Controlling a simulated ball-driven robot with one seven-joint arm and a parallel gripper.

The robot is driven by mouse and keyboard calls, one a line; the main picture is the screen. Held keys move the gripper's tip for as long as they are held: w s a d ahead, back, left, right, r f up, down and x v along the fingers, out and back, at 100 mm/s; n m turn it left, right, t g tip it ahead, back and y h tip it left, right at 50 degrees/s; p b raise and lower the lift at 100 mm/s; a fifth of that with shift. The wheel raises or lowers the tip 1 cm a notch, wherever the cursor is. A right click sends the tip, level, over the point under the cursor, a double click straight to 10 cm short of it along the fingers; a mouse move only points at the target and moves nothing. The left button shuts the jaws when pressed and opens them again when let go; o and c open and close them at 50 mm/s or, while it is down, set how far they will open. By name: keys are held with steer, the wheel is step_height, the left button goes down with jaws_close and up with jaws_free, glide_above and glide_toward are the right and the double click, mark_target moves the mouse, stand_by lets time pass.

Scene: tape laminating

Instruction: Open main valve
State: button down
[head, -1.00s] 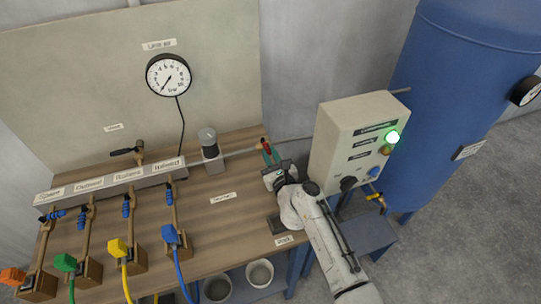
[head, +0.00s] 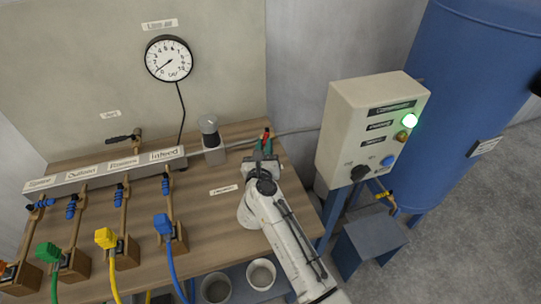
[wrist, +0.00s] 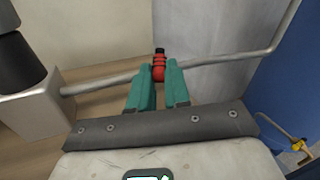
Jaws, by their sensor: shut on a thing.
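A red valve handle (head: 265,135) with a dark end sits on the grey pipe (head: 292,133) at the back right of the workbench. In the wrist view the red handle (wrist: 159,66) is in the middle, between the two green fingertips. My gripper (head: 264,146) reaches it from the front, shut on the handle. It also shows in the wrist view (wrist: 158,78), with one finger on each side of the handle. The fingers hide the handle's lower part. No label on this valve is readable.
A grey filter block (head: 212,150) stands left on the pipe. A control box (head: 350,130) with a green lamp (head: 410,121) and the blue tank (head: 480,90) are at the right. A yellow-handled valve (head: 384,195) sits below the box. The wall gauge (head: 169,58) reads low.

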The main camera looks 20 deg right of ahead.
steer(key=a+m+g+h+b, duration=0.1)
steer(key=b, duration=0.2)
steer(key=w+m+g+h+b, duration=0.1)
steer(key=h+b, duration=0.1)
steer(key=b, duration=0.1)
steer(key=a+m+g+h+b, duration=0.1)
steer(key=m+h+b, duration=0.1)
steer(key=b, duration=0.1)
steer(key=shift+w+a+f, duration=0.3)
steer(key=shift+w+f, duration=0.05)
steer(key=b, duration=0.1)
steer(key=m+g+h+b, duration=0.1)
steer(key=g+b, duration=0.1)
steer(key=shift+w+a+r+h+b, duration=0.15)
steer(key=shift+w+a+h+b, duration=0.1)
steer(key=shift+w+h+b, duration=0.1)
steer(key=shift+r+m+b, duration=0.1)
steer(key=shift+m+b, duration=0.25)
steer(key=shift+m, duration=0.05)
steer(key=shift+r+g, duration=0.1)
steer(key=shift+g, duration=0.2)
steer(key=c, duration=1.1)
jaws_free()
steer(key=shift+r, duration=0.1)
